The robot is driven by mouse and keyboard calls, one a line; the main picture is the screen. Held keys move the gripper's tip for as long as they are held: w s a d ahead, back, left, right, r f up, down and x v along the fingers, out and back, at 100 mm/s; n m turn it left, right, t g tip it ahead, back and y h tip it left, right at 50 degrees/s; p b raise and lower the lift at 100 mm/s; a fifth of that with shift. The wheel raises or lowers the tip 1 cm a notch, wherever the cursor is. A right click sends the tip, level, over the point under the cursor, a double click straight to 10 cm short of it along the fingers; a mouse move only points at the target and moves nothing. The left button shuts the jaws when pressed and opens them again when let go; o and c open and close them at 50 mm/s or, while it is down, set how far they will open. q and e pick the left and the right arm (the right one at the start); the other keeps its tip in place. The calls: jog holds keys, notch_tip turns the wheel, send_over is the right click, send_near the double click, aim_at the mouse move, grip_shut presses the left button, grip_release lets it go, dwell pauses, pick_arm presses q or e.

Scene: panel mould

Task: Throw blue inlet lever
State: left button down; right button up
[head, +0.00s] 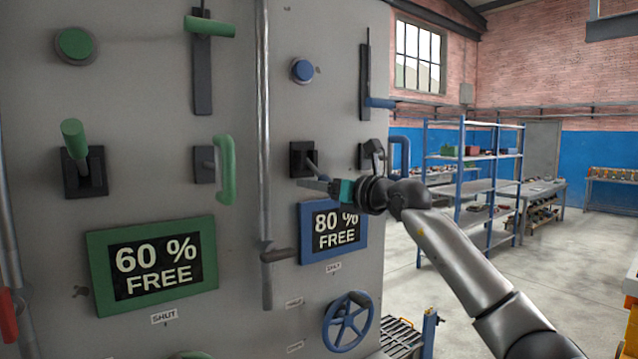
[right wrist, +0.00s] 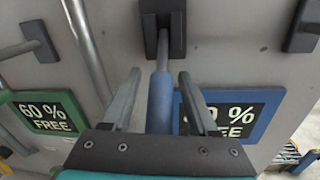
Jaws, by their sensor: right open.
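The blue inlet lever shows in the right wrist view as a blue handle (right wrist: 160,100) on a grey shaft. It comes out of a dark slotted base (right wrist: 163,25). In the head view its dark base (head: 303,158) and part of its shaft show above the blue-framed screen, while the blue handle is mostly hidden by my right gripper. My right gripper (head: 318,184) is open. In the right wrist view its fingers (right wrist: 158,98) stand on either side of the handle, with a gap on both sides. My left gripper is not in view.
The blue-framed screen (head: 334,229) reads 80 % FREE. A blue handwheel (head: 349,321) is below it. A vertical pipe (head: 264,120) runs left of the lever. A green lever (head: 74,140) and green-framed screen (head: 151,264) are further left. Open floor lies right of the panel.

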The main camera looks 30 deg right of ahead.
grip_shut()
dwell(0.4)
dwell(0.9)
